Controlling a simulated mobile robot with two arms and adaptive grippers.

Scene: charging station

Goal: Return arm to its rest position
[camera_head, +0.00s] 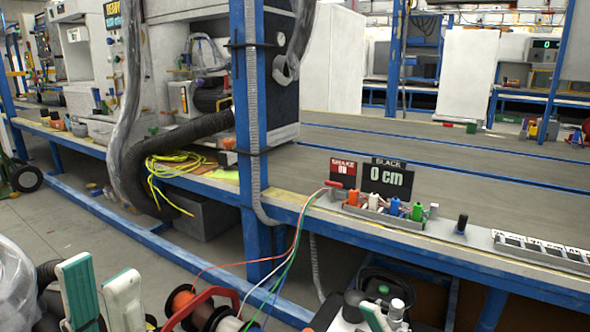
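My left gripper (99,274) is at the bottom left, in front of the bench. Its two white-and-green fingers stand upright and apart, with nothing seen between them. Part of my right gripper (375,316) shows at the bottom edge, right of centre. One pale finger with a green edge is visible there; the rest is cut off or hidden, so I cannot tell its opening. Both grippers are low, in front of the blue-framed bench (440,247), and neither visibly touches it.
Wire spools (185,306) with a red handle sit right of my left gripper. Thin coloured wires (291,241) rise from them to the bench. Coloured connectors (392,206) stand near a "0 cm" display (386,180). A blue post (248,130) and black hose (165,145) rise behind. Floor is open at left.

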